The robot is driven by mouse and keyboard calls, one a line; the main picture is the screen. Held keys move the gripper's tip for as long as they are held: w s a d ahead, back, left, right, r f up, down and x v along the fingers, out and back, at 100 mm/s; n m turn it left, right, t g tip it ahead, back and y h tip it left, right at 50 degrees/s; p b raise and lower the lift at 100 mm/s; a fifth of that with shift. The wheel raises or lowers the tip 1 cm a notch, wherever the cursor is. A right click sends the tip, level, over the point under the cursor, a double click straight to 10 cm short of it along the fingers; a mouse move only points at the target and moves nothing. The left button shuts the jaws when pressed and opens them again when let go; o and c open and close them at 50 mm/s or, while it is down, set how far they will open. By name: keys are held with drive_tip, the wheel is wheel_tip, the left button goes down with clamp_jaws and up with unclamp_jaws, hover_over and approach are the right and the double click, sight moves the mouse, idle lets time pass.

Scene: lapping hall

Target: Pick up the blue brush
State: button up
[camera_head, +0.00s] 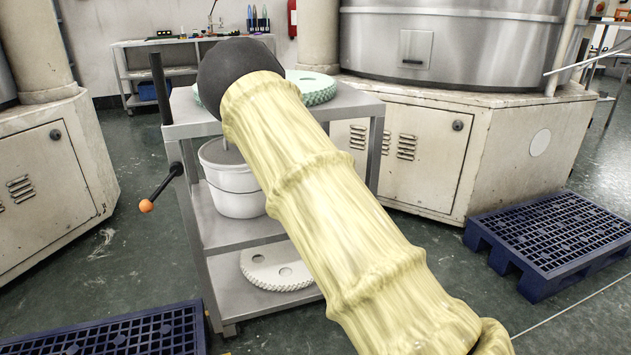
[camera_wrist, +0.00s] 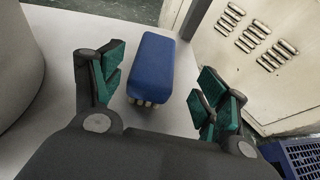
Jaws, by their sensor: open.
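The blue brush (camera_wrist: 152,66) lies on a light grey surface in the wrist view, with a smooth blue back and pale bristle tufts showing at its near end. My gripper (camera_wrist: 161,72) is open, with its green-padded fingers on either side of the brush. Clear gaps show between the brush and both fingers, and nothing is held. How far the brush is below the fingertips is hard to tell. In the head view the brush and gripper are hidden, and my yellow-sleeved arm crosses in front of the grey cart (camera_head: 235,232).
A white bucket (camera_head: 232,182) stands on the cart's middle shelf. A pale green toothed disc (camera_head: 314,87) lies on top and a whitish one (camera_head: 275,272) on the bottom shelf. Blue pallets lie at right (camera_head: 560,237) and lower left (camera_head: 120,335). A pale rounded object (camera_wrist: 18,65) stands left of the brush.

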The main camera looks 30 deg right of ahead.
drive_tip(key=shift+a+b+x, duration=0.15)
drive_tip(key=shift+b+x, duration=0.85)
drive_tip(key=shift+x, duration=0.7)
drive_tip(key=shift+a+b+x, duration=0.15)
drive_tip(key=shift+b+x, duration=0.85)
drive_tip(key=shift+x, duration=0.75)
drive_tip(key=shift+w+r, duration=0.1)
drive_tip(key=c, duration=1.1)
